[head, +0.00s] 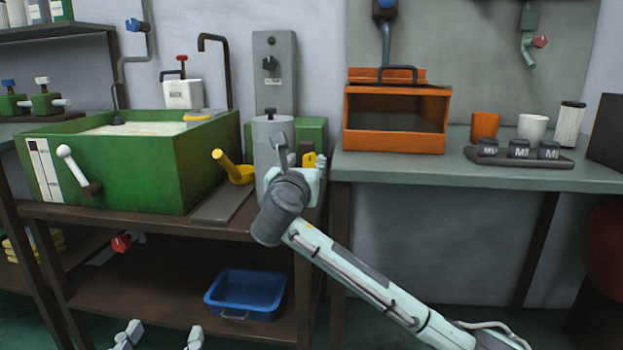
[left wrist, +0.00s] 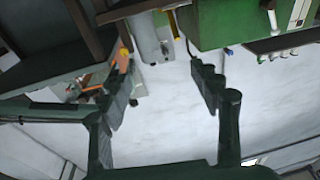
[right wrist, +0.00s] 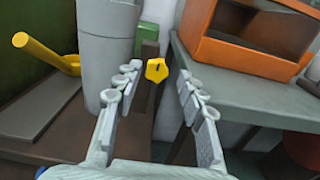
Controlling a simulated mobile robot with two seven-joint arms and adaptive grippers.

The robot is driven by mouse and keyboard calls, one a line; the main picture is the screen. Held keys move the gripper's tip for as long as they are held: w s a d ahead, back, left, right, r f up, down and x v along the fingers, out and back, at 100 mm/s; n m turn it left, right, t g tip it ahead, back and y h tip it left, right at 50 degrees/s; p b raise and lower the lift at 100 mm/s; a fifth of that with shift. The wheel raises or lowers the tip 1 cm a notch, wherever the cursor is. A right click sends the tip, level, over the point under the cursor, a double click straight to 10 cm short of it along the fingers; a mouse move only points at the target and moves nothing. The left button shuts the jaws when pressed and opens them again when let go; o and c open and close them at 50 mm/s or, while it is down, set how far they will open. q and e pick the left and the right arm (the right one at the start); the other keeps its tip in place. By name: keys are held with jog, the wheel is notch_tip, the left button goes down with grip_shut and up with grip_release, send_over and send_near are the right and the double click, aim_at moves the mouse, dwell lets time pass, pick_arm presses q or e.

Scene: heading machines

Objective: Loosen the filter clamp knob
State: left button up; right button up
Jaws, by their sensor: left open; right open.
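The yellow clamp knob (head: 309,160) sits at the right side of the grey filter cylinder (head: 271,135), partly hidden by my right gripper in the head view. My right gripper (head: 301,163) is open in front of it. In the right wrist view the knob (right wrist: 157,70) shows between the open fingers (right wrist: 160,78), nearer the left finger, with no clear contact. The cylinder (right wrist: 105,50) stands just left of it. My left gripper (head: 160,338) is low at the bottom edge of the head view. It is open and empty in the left wrist view (left wrist: 165,92).
The grey table (head: 400,170) at right carries an orange box (head: 395,142), cups and a dark tray (head: 518,160). A blue bin (head: 246,292) is on the shelf below.

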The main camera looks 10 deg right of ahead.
aim_at(310, 161)
jog(key=x, duration=0.2)
jog(key=f+b+x, duration=0.1)
jog(key=x, duration=0.2)
jog(key=f+b+x, duration=0.1)
jog(key=x, duration=0.2)
pick_arm(q)
jog(key=s+r+t+h, duration=0.2)
jog(key=s+r+t, duration=0.3)
jog(key=r, duration=0.5)
jog(key=shift+d+r+t+h, duration=0.15)
jog(key=shift+r+t+h, duration=0.1)
jog(key=shift+t+h, duration=0.2)
pick_arm(e)
jog(key=shift+s, duration=0.1)
jog(key=shift+c, duration=0.2)
jog(key=c, duration=0.8)
jog(key=shift+c, duration=0.2)
jog(key=shift+r, duration=0.1)
